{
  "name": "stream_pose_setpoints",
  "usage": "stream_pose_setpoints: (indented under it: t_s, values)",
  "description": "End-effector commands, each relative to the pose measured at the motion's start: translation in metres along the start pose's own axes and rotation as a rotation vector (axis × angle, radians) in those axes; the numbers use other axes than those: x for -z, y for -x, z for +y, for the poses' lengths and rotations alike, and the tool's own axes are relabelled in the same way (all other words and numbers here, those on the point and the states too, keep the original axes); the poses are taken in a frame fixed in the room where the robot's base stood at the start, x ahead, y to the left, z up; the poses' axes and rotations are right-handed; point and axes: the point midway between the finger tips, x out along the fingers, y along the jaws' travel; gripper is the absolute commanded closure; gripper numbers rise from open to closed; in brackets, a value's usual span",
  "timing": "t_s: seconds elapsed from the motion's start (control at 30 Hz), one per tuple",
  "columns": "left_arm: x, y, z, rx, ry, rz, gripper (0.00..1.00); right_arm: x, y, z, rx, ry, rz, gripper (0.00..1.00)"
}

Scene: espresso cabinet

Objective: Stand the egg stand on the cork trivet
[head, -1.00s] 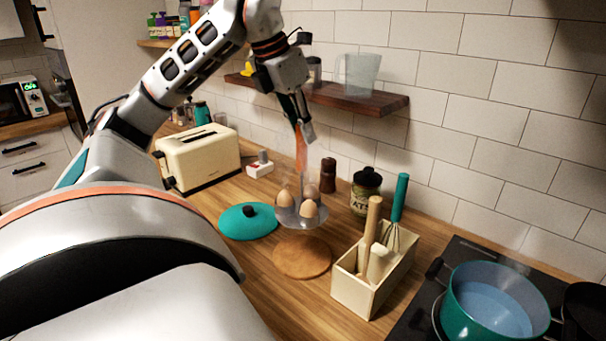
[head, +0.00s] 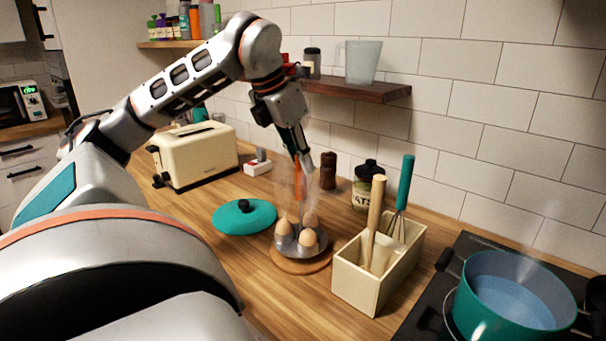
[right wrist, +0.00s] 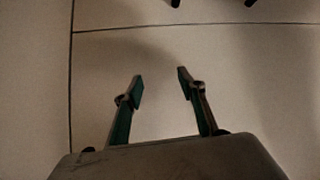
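The egg stand (head: 314,253) is a grey dish with a central post and several brown eggs on it. It is upright over the round cork trivet (head: 287,266), whose front rim shows below the dish. I cannot tell whether the stand touches the trivet. My left gripper (head: 303,166) points down and is closed around the upper part of the stand's post. My right gripper (right wrist: 158,83) is open and empty in the right wrist view, with only pale tiles beneath it.
A teal lid (head: 243,217) lies left of the trivet. A cream utensil box (head: 358,283) stands close on the right, with a jar (head: 366,188) and a brown mill (head: 328,171) behind. A steaming teal pot (head: 512,300) is on the hob. A toaster (head: 196,155) stands back left.

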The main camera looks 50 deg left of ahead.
Motion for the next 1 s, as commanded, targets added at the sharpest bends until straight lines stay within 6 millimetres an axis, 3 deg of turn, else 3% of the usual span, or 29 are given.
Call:
stream_pose_setpoints:
  t_s: [0.1, 0.57, 0.6, 0.67, 1.0]
  values:
    - [0.0046, -0.0126, 0.0003, -0.001, -0.001, 0.000, 1.00, -0.0136, -0.0049, -0.0022, 0.002, -0.001, -0.011, 0.60]
    - [0.0062, -0.0156, 0.0002, 0.000, 0.000, -0.001, 1.00, -0.0106, -0.0053, -0.0012, 0.000, 0.000, -0.003, 0.60]
    - [0.0068, -0.0161, -0.0003, 0.001, 0.000, 0.002, 0.78, -0.0101, -0.0053, -0.0009, -0.001, 0.001, -0.003, 0.60]
    - [0.0065, -0.0154, -0.0003, 0.001, 0.000, 0.001, 0.66, -0.0099, -0.0051, -0.0008, -0.001, 0.001, -0.003, 0.60]
    - [0.0058, -0.0144, -0.0003, 0.001, -0.001, 0.000, 0.66, -0.0094, -0.0051, -0.0003, -0.002, 0.002, -0.003, 0.60]
